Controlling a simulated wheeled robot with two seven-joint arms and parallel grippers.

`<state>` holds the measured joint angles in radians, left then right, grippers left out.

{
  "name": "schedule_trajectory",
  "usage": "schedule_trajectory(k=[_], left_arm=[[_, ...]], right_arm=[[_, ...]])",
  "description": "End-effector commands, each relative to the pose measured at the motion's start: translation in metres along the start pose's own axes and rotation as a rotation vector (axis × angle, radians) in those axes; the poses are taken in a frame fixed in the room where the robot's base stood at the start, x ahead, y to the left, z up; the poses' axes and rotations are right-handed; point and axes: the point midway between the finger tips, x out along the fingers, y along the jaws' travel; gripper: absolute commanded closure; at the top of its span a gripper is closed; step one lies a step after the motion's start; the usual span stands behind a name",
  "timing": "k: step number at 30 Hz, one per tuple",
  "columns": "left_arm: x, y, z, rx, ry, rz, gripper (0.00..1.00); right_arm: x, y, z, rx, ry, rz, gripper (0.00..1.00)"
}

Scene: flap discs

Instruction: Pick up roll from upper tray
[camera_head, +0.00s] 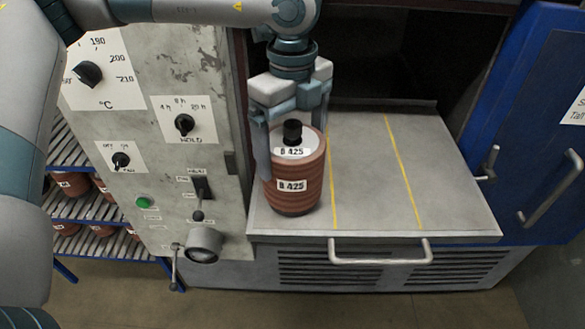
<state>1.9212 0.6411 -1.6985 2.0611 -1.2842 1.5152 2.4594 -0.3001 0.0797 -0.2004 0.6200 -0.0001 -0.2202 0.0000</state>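A reddish-brown ribbed roll (310,196) stands upright at the left end of a grey tray (450,200). It has a white top, a black knob and labels reading "B 425". My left gripper (293,140) points down over the roll. One finger lies along the roll's left side, and the other is at its right rear, partly hidden by the roll. I cannot tell whether the fingers press on it. The roll's base appears to be on or very close to the tray. My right gripper is not in view.
A control panel (190,75) with dials and a lever stands left of the tray. Shelves (100,207) with more rolls are further left. A blue door (545,100) with a handle is at right. The tray right of the roll is clear, with two yellow lines.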

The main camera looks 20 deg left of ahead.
Motion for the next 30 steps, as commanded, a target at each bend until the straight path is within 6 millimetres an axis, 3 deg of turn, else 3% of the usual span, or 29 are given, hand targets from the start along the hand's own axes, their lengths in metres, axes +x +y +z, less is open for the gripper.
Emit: schedule_trajectory(k=[1, 3, 4, 17, 30], left_arm=[[0.0, 0.0, 0.0, 0.0, 0.0, 0.0, 0.55], [0.0, 0.0, 0.0, 0.0, 0.0, 0.0, 0.72], [-0.003, -0.001, 0.0, 0.0, 0.0, -0.004, 0.74], [-0.006, -0.001, 0.0, -0.001, 0.0, -0.004, 0.74], [-0.044, -0.005, -0.005, 0.001, 0.0, -0.006, 0.74]], right_arm=[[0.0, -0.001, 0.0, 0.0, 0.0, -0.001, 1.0], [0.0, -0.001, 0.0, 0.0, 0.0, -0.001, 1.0], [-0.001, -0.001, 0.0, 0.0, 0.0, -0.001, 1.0], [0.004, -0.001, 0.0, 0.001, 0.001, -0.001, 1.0], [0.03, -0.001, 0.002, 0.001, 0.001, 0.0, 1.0]])
